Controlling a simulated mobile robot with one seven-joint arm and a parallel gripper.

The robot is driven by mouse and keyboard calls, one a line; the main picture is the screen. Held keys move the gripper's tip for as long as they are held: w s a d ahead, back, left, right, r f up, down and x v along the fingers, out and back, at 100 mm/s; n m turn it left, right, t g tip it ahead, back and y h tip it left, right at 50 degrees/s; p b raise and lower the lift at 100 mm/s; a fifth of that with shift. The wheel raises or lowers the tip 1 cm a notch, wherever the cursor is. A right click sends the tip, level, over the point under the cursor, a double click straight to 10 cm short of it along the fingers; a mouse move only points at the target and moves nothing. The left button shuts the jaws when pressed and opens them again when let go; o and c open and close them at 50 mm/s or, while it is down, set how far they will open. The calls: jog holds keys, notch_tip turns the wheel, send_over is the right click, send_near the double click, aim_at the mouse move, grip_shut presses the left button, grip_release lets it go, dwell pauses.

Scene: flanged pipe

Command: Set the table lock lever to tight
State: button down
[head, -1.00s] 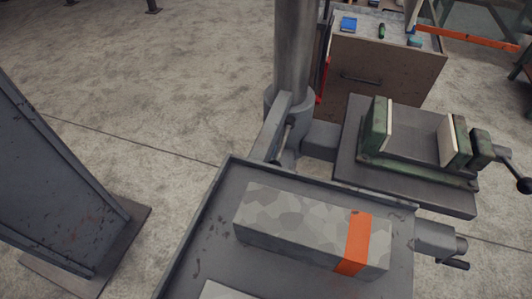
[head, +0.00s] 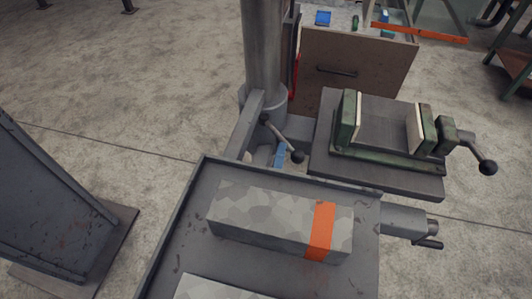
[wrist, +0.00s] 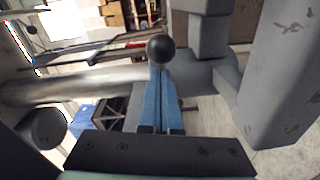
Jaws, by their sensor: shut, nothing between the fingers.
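The table lock lever (head: 281,138) is a thin rod with dark ball knobs, beside the foot of the round column (head: 265,60). In the head view it slants from upper left to lower right. My gripper (head: 279,156) shows there as a small blue patch just below the rod, partly hidden by the lever and table parts. In the wrist view my gripper (wrist: 160,78) has its blue fingers together and empty. A dark ball knob (wrist: 160,48) appears right at the fingertips. I cannot tell whether they touch it.
A green vise (head: 385,135) stands on a grey plate right of the lever. A tray (head: 185,225) holding a camouflage-patterned block (head: 265,220) with an orange band is in front. A cabinet (head: 350,75) stands behind. Open floor (head: 130,80) lies to the left.

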aim_at(295, 160)
jog(key=shift+w+d+p, duration=0.15)
jog(key=shift+w+d, duration=0.05)
jog(key=shift+d, duration=0.5)
jog(key=shift+w+d+p, duration=0.15)
jog(key=shift+w+d, duration=0.05)
jog(key=shift+d, duration=0.45)
jog(key=shift+d+r, duration=0.35)
jog(key=shift+d, duration=0.15)
jog(key=shift+s+a+f, duration=0.15)
jog(key=shift+s+f, duration=0.2)
jog(key=shift+s, duration=0.2)
jog(key=a+b+v, duration=0.1)
jog(key=b+v, duration=0.2)
jog(key=v, duration=0.9)
jog(key=shift+a+r, duration=0.1)
